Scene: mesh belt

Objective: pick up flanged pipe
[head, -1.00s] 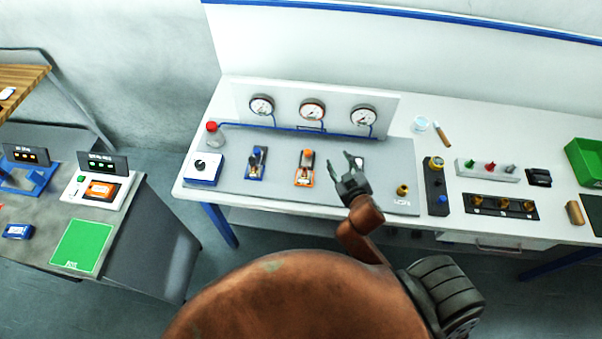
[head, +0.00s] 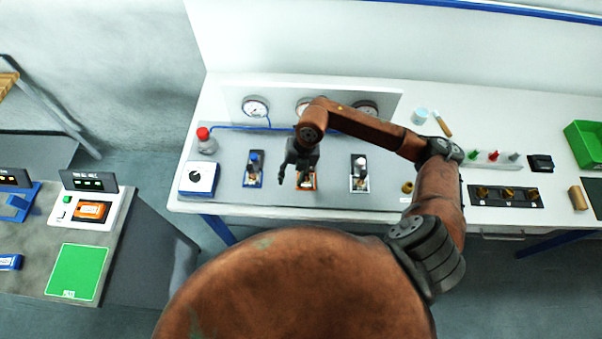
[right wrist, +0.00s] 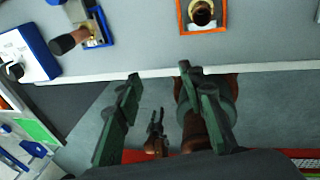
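I cannot clearly make out a flanged pipe. A small brass fitting (head: 407,187) stands at the right of the grey panel, and a brown cylinder (head: 577,197) lies at the bench's right end; I cannot tell if either is it. My right gripper (head: 292,179) is open and empty, pointing down over the panel between the blue-based unit (head: 253,170) and the orange-based unit (head: 305,182), partly hiding the latter. In the right wrist view its fingers (right wrist: 163,95) are apart, beyond the bench's front edge in the picture. A small dark gripper, seemingly my left (right wrist: 156,126), shows low between them.
A white-based unit (head: 360,178) stands to the right. Gauges line the back. A black rack (head: 503,197) and a green bin (head: 585,143) are farther right.

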